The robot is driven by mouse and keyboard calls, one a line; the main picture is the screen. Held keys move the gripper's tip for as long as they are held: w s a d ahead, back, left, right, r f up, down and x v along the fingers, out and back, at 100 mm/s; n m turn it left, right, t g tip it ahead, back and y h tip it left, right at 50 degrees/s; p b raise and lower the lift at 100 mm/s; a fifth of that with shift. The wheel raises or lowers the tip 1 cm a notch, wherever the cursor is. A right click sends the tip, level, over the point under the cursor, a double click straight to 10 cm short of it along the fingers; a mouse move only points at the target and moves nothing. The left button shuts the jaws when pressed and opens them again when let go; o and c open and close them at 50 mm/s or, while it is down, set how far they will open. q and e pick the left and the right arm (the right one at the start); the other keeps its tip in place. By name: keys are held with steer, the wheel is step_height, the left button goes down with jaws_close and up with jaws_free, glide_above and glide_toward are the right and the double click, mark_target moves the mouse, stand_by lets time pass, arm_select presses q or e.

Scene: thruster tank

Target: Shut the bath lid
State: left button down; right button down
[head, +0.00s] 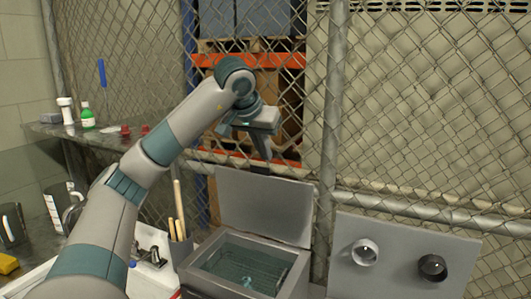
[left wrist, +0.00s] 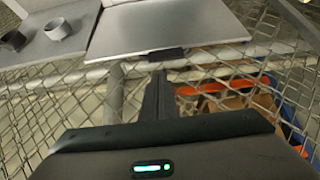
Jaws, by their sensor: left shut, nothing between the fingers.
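The bath (head: 232,291) is a grey box at the lower middle of the head view, with bluish liquid and a small light-blue item inside. Its flat grey lid (head: 262,208) stands open, raised at the back of the bath. A dark tab (head: 259,169) sits at the lid's top edge. My left gripper (head: 265,156) is shut and empty, pointing down just above that tab. In the left wrist view the lid (left wrist: 165,25) lies beyond the shut fingertips (left wrist: 159,76), close to the tab (left wrist: 168,54); I cannot tell whether they touch. My right gripper is not in view.
A wire mesh fence (head: 430,110) with a post (head: 333,120) stands behind the bath. A grey panel with two knobs (head: 365,252) is at the right.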

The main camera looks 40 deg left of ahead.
arm_select(q)
steer(key=shift+p+x, duration=1.3)
steer(key=shift+x, duration=3)
